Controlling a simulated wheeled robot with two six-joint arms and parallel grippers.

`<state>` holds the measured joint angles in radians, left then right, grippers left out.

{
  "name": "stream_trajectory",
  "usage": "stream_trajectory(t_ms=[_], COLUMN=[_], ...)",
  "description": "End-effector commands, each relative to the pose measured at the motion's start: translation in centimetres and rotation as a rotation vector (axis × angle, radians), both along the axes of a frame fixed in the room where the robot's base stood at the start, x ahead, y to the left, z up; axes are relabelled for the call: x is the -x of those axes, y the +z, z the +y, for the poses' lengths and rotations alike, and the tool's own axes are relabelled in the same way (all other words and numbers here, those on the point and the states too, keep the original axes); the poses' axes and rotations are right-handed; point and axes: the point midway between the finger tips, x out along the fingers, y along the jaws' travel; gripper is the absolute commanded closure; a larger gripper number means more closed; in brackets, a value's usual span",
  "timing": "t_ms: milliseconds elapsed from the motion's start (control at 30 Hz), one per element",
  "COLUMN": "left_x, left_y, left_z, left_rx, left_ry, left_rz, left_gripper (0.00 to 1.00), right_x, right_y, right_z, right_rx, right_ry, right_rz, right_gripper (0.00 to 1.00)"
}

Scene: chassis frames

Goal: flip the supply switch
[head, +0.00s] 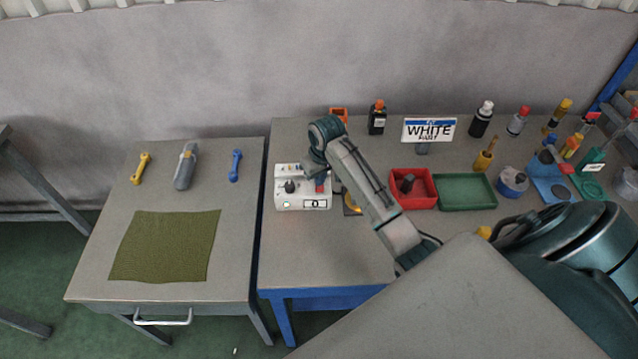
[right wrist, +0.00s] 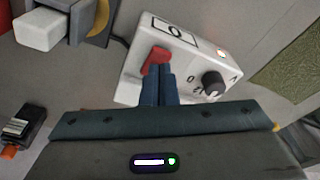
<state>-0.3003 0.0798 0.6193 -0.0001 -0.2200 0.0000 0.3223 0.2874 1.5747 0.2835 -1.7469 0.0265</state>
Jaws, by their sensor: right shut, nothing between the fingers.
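The white supply box (head: 295,205) stands near the left edge of the right-hand table. It also shows in the right wrist view (right wrist: 132,70), with a red switch (right wrist: 158,54), a black knob (right wrist: 212,84), a small lamp (right wrist: 221,53) and a display reading 0 (right wrist: 174,30). My right gripper (head: 319,179) is over the box at the red switch. In the right wrist view its shut, empty fingers (right wrist: 159,70) point at the switch and overlap its near edge; I cannot tell whether they touch. My left gripper is not in view.
A red bin (head: 427,203) and a green tray (head: 466,205) lie right of my forearm. Bottles and a WHITE sign (head: 429,130) stand behind. The left table holds a green cloth (head: 165,246) and several tools. The right table's front left is clear.

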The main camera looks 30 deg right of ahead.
Motion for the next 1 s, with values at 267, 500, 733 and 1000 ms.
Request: stream_trajectory(t_ms=[267,500,733,1000], left_x=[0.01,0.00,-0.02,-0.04], left_y=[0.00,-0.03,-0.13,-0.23], left_z=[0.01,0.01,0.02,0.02], left_rx=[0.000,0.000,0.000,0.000], left_ry=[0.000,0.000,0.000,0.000], left_rz=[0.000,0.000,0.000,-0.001], left_gripper=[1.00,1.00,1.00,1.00], right_x=[0.00,0.00,0.00,0.00], right_y=[0.00,-0.10,-0.44,-0.84], right_z=[-0.01,0.00,0.00,0.00], right_rx=[0.000,0.000,0.000,0.000], right_ry=[0.000,0.000,0.000,0.000], right_rz=[0.000,0.000,0.001,0.001], right_gripper=[1.00,1.00,1.00,1.00])
